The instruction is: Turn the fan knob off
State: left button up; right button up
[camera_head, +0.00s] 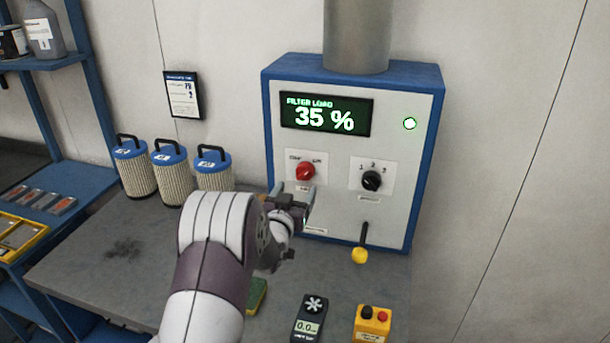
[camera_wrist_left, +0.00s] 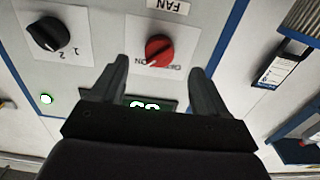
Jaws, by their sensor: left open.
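The red fan knob (camera_head: 305,171) sits on a white plate on the front of the grey and blue filter unit (camera_head: 283,136). In the left wrist view, which is upside down, the red knob (camera_wrist_left: 159,48) shows near the "FAN" label, and its pointer appears turned towards "ON". My left gripper (camera_head: 294,191) is open just in front of and below the knob. In the wrist view the fingers of the left gripper (camera_wrist_left: 160,68) appear on either side of the knob, with nothing between them and no visible contact. My right gripper is not in view.
A black selector knob (camera_head: 372,181) is to the right of the red one. A yellow-tipped lever (camera_head: 360,255) sticks out below. The display (camera_head: 326,115) reads 35 %, beside a green lamp (camera_head: 409,123). Filter cartridges (camera_head: 170,175), a meter (camera_head: 309,318) and a yellow box (camera_head: 372,324) stand on the bench.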

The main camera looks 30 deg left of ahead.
aim_at(302, 176)
pick_arm(q)
jog(key=w, duration=0.2)
jog(key=w+r+p, duration=0.1)
jog(key=shift+w+a, duration=0.1)
jog(key=shift+a, duration=0.3)
jog(key=x, duration=0.2)
jog(key=p+x, duration=0.1)
jog(key=shift+w+a+f, duration=0.1)
jog(key=shift+w+f, duration=0.1)
jog(key=shift+f, duration=0.1)
jog(key=shift+w+f, duration=0.1)
jog(key=shift+w, duration=0.1)
jog(key=shift+s, duration=0.15)
jog(key=shift+s+r, duration=0.1)
jog(key=shift+r, duration=0.1)
jog(key=shift+c, duration=1.2)
jog(key=c, duration=0.8)
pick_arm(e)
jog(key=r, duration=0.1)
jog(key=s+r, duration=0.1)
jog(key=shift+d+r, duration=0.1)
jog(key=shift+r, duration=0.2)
